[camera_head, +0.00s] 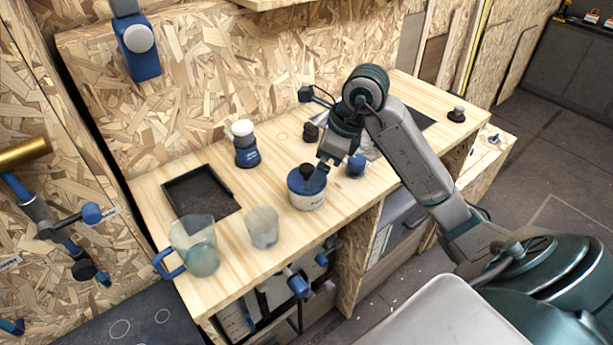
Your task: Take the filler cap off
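A round tub (306,199) with a white body and a blue top stands on the wooden bench. A black filler cap (306,170) sits on its top. My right gripper (317,178) points down from the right arm, right at the tub's top, with its fingers against or just beside the cap's right side. The fingers are small and partly overlap the tub, so I cannot tell whether they close on the cap. My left gripper is not in view.
A clear jug with blue handle (199,246), a cloudy cup (262,228), a black tray (197,186) and a blue bottle with white top (245,146) stand left of the tub. A blue item (357,165) is close on the right. The bench's front edge is near.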

